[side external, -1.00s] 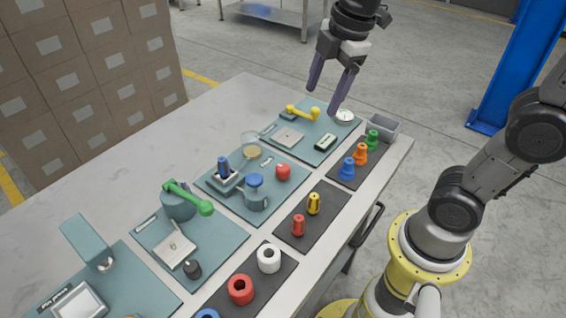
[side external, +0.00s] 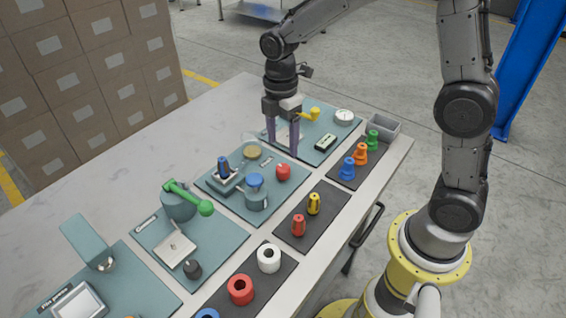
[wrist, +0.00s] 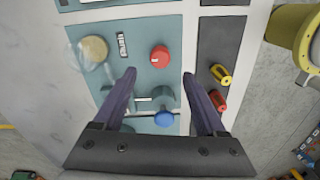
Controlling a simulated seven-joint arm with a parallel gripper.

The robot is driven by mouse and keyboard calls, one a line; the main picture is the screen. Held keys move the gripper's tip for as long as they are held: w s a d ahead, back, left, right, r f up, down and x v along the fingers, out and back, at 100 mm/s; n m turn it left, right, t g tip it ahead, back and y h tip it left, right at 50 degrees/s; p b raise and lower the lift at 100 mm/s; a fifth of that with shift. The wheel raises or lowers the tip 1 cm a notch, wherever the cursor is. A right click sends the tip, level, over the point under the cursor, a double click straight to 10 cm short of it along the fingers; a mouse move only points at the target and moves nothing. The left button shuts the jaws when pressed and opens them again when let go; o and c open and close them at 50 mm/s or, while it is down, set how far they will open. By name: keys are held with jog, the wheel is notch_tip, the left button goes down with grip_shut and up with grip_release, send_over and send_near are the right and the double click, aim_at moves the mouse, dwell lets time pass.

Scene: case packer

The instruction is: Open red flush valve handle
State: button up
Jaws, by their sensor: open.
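The red valve handle (side external: 283,171) is a round red knob on the middle teal panel. In the wrist view the red knob (wrist: 160,57) shows a small white mark and lies just beyond the fingertips, centred between them. My gripper (side external: 282,149) is open and empty, pointing down, above and slightly behind the red knob in the side view. Its two purple fingers (wrist: 159,75) are wide apart in the wrist view. Neither finger appears to touch the knob; the exact height gap cannot be told.
A blue-topped canister (side external: 255,192) stands close to the knob on the same panel (side external: 225,200). A clear round cover over a tan disc (side external: 252,152) is nearby. Red and yellow pieces stand on a dark mat (side external: 328,216). A yellow handle (side external: 314,113) is behind the gripper.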

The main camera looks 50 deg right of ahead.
aim_at(283, 167)
notch_tip(283, 167, down, 8)
jog(key=shift+s+r, duration=0.15)
jog(key=shift+r, duration=0.1)
grip_shut()
dwell(0.4)
